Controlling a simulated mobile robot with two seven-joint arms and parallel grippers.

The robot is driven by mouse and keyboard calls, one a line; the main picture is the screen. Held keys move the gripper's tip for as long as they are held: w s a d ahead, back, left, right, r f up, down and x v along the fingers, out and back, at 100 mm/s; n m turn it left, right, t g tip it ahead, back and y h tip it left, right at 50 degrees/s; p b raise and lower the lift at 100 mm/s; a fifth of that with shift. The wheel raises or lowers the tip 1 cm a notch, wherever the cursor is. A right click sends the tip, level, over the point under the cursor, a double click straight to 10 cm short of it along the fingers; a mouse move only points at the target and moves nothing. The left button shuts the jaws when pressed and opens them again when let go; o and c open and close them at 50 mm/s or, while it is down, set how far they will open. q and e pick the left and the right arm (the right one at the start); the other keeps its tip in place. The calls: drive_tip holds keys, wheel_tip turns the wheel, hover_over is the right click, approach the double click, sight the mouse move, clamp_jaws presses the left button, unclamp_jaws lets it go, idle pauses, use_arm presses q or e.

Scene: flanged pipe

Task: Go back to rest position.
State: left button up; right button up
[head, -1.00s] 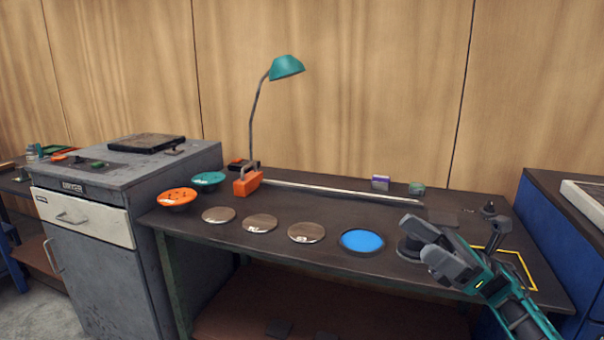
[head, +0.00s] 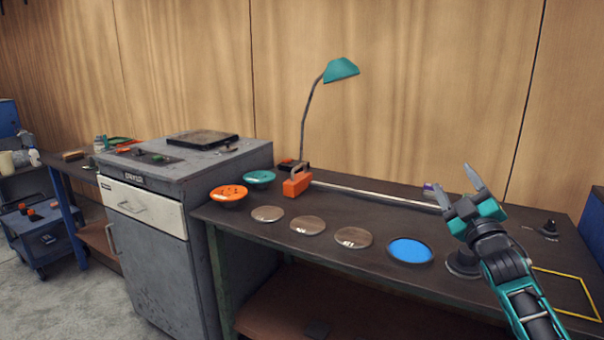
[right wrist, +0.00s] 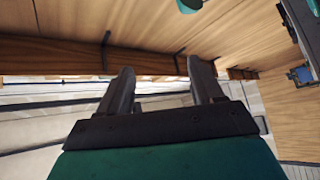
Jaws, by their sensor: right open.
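My right gripper (head: 474,182) is raised over the right part of the dark workbench (head: 340,262) in the head view. Its two fingers point up and stand apart, with nothing between them. In the right wrist view its open fingers (right wrist: 160,88) show against the wooden wall and ceiling area. A dark round flanged piece (head: 463,264) sits on the bench behind and below the gripper, partly hidden by it. My left gripper is not in view.
On the bench are an orange dish (head: 229,194), a teal dish (head: 259,177), several metal discs (head: 308,225), a blue disc (head: 410,251), an orange toolbox (head: 297,183), a teal lamp (head: 341,70) and a yellow outline (head: 592,305). A grey cabinet (head: 160,260) stands left.

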drive_tip(key=w+d+f+m+g+h, duration=0.2)
drive_tip(key=d+f+m+g+h, duration=0.25)
drive_tip(key=f+m, duration=0.35)
drive_tip(key=s+a+f+g, duration=0.1)
drive_tip(key=s+a+f, duration=0.1)
drive_tip(key=f, duration=0.2)
drive_tip(key=s+a+f+y, duration=0.1)
drive_tip(key=s+a+f, duration=0.1)
drive_tip(key=f, duration=0.3)
drive_tip(key=s+a+f+g+y, duration=0.1)
drive_tip(key=s+a+f, duration=0.2)
drive_tip(key=s+f, duration=0.1)
drive_tip(key=shift+s+f+g+y, duration=0.2)
drive_tip(key=shift+f+g+y, duration=0.05)
drive_tip(key=shift+f+g, duration=0.1)
drive_tip(key=s+a+f+g, duration=0.1)
drive_tip(key=s+a+f, duration=0.2)
drive_tip(key=s, duration=0.7)
drive_tip(key=s+a+f+g+y, duration=0.1)
drive_tip(key=s+a+f+g, duration=0.1)
drive_tip(key=s+a+f, duration=0.2)
drive_tip(key=s+a+f+g+y, duration=0.1)
drive_tip(key=s+a+f, duration=0.3)
drive_tip(key=s+f, duration=0.5)
drive_tip(key=s+g, duration=0.1)
drive_tip(key=s, duration=0.5)
drive_tip(key=shift+s+a, duration=0.15)
drive_tip(key=shift+s, duration=0.15)
